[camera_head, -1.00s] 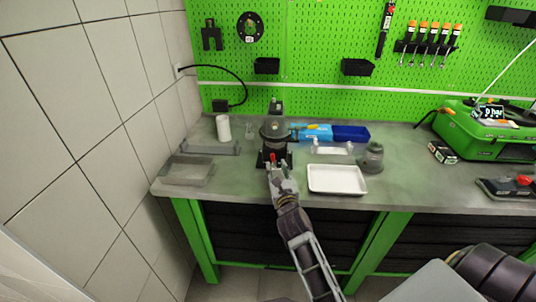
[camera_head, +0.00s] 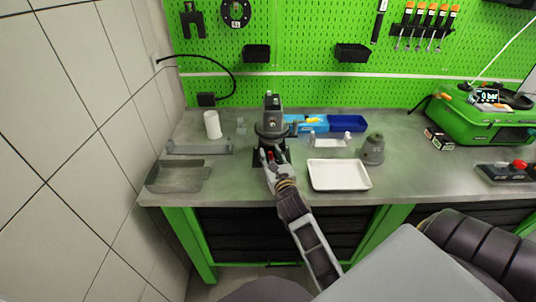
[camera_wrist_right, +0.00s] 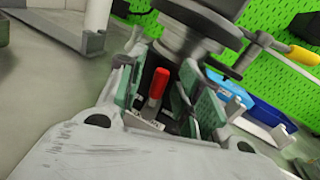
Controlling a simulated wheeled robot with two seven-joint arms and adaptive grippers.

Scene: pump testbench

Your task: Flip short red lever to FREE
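The short red lever (camera_wrist_right: 157,84) is on the dark pump unit (camera_head: 270,128) and stands nearly upright, slightly tilted, in the right wrist view. Only a little of its red shows in the head view (camera_head: 270,154). My right gripper (camera_head: 272,161) is at the front of the pump unit. In the wrist view its green-padded fingers (camera_wrist_right: 165,95) are apart, one on each side of the red lever, with visible gaps. The lever's base is partly hidden by the gripper body. I cannot read any FREE marking. My left gripper is not in view.
A white tray (camera_head: 338,186) lies right of the gripper, with a grey conical part (camera_head: 372,150) behind it. A blue bin (camera_head: 347,123) is behind. A white cylinder (camera_head: 212,125) and grey tray (camera_head: 160,178) are left. A green machine (camera_head: 490,123) stands far right.

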